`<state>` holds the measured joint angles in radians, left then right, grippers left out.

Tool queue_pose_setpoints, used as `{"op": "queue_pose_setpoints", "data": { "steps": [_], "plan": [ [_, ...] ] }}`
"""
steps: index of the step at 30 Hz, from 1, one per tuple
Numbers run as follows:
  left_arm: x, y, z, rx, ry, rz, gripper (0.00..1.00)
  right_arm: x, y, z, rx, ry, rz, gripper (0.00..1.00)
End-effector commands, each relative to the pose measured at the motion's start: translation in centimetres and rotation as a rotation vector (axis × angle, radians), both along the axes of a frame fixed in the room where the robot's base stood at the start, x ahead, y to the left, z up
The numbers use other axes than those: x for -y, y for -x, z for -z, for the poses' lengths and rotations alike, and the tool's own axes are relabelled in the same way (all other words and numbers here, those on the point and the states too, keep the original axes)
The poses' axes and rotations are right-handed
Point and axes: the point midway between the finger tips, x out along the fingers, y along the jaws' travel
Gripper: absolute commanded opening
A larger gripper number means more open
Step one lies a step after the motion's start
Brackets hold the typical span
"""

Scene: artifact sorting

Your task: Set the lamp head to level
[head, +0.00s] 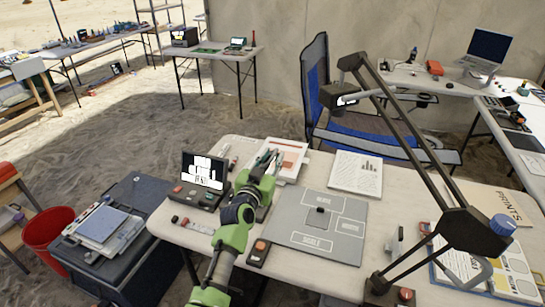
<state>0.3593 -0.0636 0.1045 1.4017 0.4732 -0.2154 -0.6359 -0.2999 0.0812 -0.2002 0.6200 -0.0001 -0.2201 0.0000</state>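The desk lamp has a dark arm (415,140) that rises from a base (385,290) at the table's front right. It bends at a joint with a blue knob (502,224) and reaches up and left. The dark lamp head (338,95) hangs at the far end, above the table's back edge and in front of the blue chair. It looks somewhat tilted; its exact angle is hard to tell. My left gripper (268,158) is low over the table, left of and apart from the lamp head. Its fingers look apart, with nothing clearly held. My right gripper is out of view.
The table holds a small screen console (205,172), a grey marked board (317,222), a paper with a chart (357,173) and an open booklet (485,268). A blue chair (318,75) stands behind it. A red bin (47,232) and dark cabinet (130,225) stand left.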

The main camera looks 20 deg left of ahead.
Motion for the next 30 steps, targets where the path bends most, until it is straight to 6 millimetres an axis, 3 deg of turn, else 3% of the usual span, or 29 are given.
{"op": "queue_pose_setpoints", "data": {
  "steps": [10,13,14,30],
  "plan": [
    [0.01,-0.33,0.03,0.0,0.001,0.0,0.25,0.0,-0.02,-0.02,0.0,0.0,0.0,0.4],
    [0.01,-0.32,0.03,0.0,0.001,0.0,0.01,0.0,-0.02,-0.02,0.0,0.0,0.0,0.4],
    [0.01,-0.32,0.04,0.0,0.001,0.0,0.0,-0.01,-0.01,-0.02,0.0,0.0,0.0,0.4],
    [0.17,-0.28,0.26,-0.005,0.009,0.004,0.0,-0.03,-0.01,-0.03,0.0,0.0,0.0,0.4]
  ]
}}
